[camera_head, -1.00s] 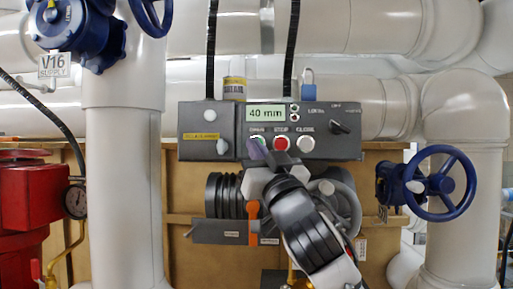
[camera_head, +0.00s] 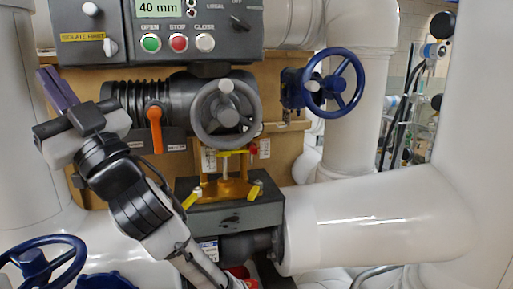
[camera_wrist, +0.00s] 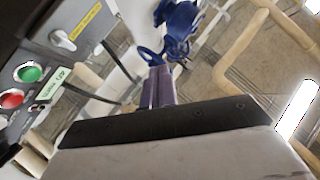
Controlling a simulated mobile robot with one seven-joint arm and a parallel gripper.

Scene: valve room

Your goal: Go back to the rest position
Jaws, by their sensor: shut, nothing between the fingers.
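My gripper (camera_head: 58,88) is at the left in the head view, raised and tilted, in front of the thick grey vertical pipe (camera_head: 18,120). Its two purple fingers are together with nothing between them. In the wrist view the shut fingers (camera_wrist: 157,88) point away toward a blue valve (camera_wrist: 178,30). The gripper is below and left of the grey control box (camera_head: 160,25) in the head view and appears clear of it. My arm reaches up to it from the lower middle of the picture.
The box carries green (camera_head: 151,43), red (camera_head: 179,43) and white (camera_head: 205,43) buttons and a display reading 40 mm. An orange lever (camera_head: 155,128), a grey handwheel (camera_head: 226,113) and a blue handwheel (camera_head: 332,84) stand right of my gripper. A large pale pipe (camera_head: 385,220) crosses lower right.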

